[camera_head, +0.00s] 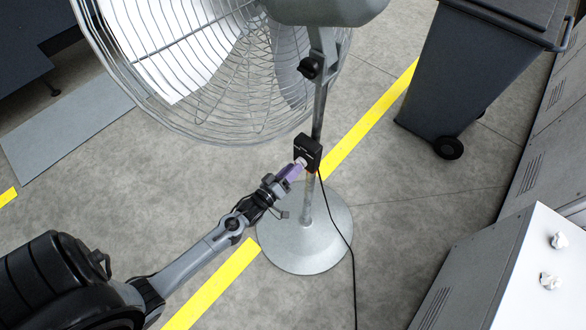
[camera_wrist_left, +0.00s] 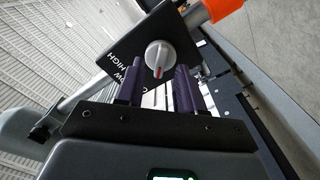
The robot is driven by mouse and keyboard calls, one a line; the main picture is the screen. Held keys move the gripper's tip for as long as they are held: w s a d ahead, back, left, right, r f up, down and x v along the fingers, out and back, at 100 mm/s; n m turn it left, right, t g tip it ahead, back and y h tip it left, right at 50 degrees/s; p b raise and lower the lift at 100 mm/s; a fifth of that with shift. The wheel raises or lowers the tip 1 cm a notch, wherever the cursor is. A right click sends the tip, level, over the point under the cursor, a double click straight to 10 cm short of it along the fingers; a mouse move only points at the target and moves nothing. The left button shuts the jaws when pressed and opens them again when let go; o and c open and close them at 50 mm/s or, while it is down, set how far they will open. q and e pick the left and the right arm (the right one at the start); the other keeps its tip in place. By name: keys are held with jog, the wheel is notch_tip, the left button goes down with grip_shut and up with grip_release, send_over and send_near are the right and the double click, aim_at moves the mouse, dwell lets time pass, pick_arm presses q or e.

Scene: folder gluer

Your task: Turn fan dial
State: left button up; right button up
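The pedestal fan's black control box (camera_head: 307,152) sits on the fan's pole. In the left wrist view the box (camera_wrist_left: 150,40) carries a round light-grey dial (camera_wrist_left: 160,56) with a red mark at its lower edge. White lettering on the box reads HIGH and what looks like LOW; the rest is partly hidden by a finger. My left gripper (camera_head: 296,168) reaches the box from the lower left. In the wrist view its two purple fingers (camera_wrist_left: 159,72) are apart, one on each side of the dial's lower part. I cannot tell whether they touch it. My right gripper is out of view.
The fan's wire cage (camera_head: 210,60) fills the upper left, and its round base (camera_head: 305,240) stands on the floor by a yellow line. A black cable hangs from the box. A dark wheeled bin (camera_head: 465,70) stands upper right; a white-topped cabinet (camera_head: 540,275) is lower right.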

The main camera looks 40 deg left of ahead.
pick_arm(q)
jog(key=shift+w, duration=0.5)
grip_shut()
